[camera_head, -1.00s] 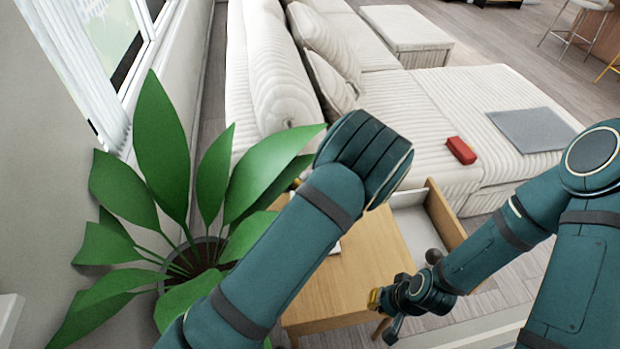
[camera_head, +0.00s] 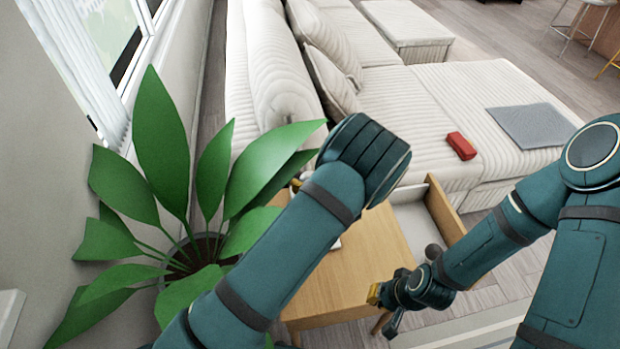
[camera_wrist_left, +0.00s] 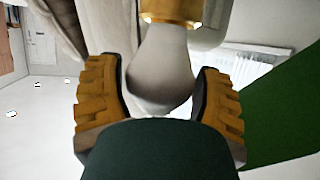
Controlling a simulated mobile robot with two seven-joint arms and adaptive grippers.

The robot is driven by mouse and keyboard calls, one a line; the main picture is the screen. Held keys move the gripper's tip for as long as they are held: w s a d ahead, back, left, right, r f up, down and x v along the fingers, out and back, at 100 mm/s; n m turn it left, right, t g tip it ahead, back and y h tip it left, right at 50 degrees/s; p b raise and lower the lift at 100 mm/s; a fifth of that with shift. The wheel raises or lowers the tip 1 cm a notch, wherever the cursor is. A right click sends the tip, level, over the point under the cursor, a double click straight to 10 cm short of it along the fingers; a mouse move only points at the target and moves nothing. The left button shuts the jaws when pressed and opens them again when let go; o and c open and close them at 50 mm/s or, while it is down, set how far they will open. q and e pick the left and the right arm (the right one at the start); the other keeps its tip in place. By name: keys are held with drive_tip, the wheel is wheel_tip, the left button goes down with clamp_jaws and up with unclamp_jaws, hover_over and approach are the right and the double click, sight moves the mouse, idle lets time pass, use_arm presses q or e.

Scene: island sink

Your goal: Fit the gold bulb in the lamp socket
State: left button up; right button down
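In the left wrist view a pale bulb-shaped body with a gold band (camera_wrist_left: 160,72) at its top stands between the two yellow ridged fingers of my left gripper (camera_wrist_left: 157,92). The fingers close in on both its sides, and it looks held. In the head view my left wrist and forearm hide the left gripper and the bulb. I cannot make out the lamp socket. My right gripper (camera_head: 374,295) hangs over the right front of the wooden table, with a gold pad showing; its opening is unclear.
The wooden side table (camera_head: 376,245) has an open drawer (camera_head: 445,211) on its right. A large potted plant (camera_head: 160,140) stands close left of my left arm. A pale sofa (camera_head: 440,110) lies behind, with a red box (camera_head: 461,146) and a grey mat (camera_head: 530,126) on it.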

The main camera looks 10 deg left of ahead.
use_arm(q)
drive_tip(key=o, duration=0.3)
drive_tip(key=v, duration=1.2)
idle(0.3)
